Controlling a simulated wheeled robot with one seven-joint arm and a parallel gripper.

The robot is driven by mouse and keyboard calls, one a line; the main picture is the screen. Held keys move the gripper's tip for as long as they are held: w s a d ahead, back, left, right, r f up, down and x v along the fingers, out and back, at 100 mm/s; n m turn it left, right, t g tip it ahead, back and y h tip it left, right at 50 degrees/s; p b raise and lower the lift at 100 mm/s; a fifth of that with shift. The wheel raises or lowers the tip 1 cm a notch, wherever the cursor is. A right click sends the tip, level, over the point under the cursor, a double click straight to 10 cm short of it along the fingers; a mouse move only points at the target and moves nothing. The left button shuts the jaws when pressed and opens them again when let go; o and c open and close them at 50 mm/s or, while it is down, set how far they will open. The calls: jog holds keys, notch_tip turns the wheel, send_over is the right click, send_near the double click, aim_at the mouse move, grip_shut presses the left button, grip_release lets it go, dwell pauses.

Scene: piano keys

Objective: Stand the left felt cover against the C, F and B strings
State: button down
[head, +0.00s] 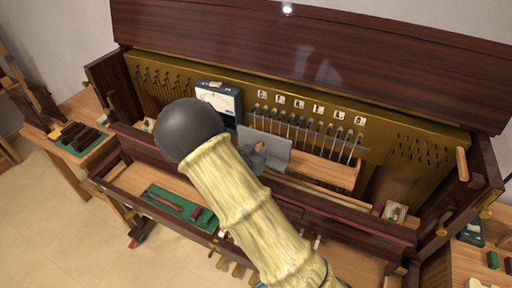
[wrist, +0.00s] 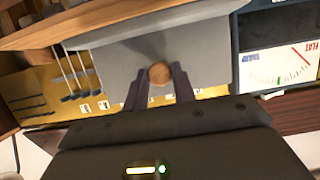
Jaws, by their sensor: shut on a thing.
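My gripper (head: 259,148) is shut on the round wooden knob (wrist: 159,73) of a grey felt cover. The felt cover (head: 278,146) is a flat panel in front of the left part of the string row, hiding the lower ends of several strings. It also fills the middle of the wrist view (wrist: 207,62), with my gripper (wrist: 157,84) at its knob. The strings (head: 318,135) run down from lettered cards (head: 300,103); those right of the cover are bare. Whether the cover touches the strings cannot be told.
A blue tuning meter (head: 219,98) stands close to the cover's left; its dial (wrist: 279,65) shows in the wrist view. A wooden ledge (head: 328,174) lies right of the cover. A green mat with tools (head: 180,207) lies on the keyboard shelf.

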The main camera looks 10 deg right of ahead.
dwell(0.3)
jog(key=shift+b+x, duration=1.65)
jog(key=shift+x, duration=2.85)
jog(key=shift+f+b, duration=0.4)
jog(key=shift+f, duration=0.15)
jog(key=shift+f, duration=0.1)
jog(key=shift+w+d, duration=0.45)
jog(key=shift+w, duration=0.2)
jog(key=shift+w+d, duration=0.5)
jog(key=shift+w, duration=0.2)
jog(key=c, duration=1.1)
grip_release()
jog(key=shift+o, duration=0.2)
jog(key=shift+s, duration=0.1)
